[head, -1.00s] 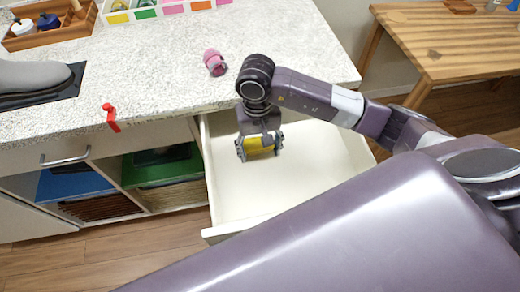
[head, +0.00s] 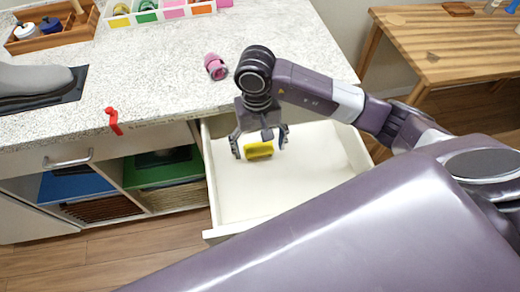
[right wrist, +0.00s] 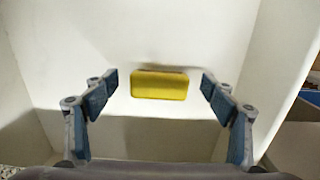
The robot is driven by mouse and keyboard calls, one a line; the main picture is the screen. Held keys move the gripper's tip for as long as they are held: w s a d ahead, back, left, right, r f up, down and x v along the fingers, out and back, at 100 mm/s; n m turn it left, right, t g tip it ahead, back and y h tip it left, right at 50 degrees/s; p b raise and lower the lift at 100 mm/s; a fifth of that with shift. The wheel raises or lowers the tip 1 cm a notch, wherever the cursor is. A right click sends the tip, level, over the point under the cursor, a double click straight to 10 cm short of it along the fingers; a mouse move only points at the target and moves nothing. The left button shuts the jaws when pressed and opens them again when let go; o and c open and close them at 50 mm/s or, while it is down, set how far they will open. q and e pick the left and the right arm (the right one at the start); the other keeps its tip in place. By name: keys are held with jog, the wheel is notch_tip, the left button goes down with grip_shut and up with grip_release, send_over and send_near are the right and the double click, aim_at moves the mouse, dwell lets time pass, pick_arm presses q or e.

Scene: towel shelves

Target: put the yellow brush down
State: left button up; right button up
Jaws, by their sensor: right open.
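The yellow brush (head: 258,151) is at the open white drawer (head: 250,195), near its back left; it shows as a yellow block in the right wrist view (right wrist: 160,85). My right gripper (head: 260,148) is open around the brush, with a gap on each side between the fingers and the brush. In the right wrist view the fingers (right wrist: 158,88) stand apart on both sides of it. I cannot tell for certain whether the brush rests on the drawer floor. My left gripper is not in view.
The speckled counter (head: 170,60) lies behind the drawer, with a pink object (head: 215,66) and a red object (head: 113,121) on it. The drawer's front and right are clear.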

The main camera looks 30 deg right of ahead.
aim_at(259, 151)
notch_tip(259, 151, up, 10)
jog(key=shift+w+b, duration=0.25)
jog(key=shift+b, duration=0.1)
jog(key=shift+f, duration=0.15)
dwell(0.3)
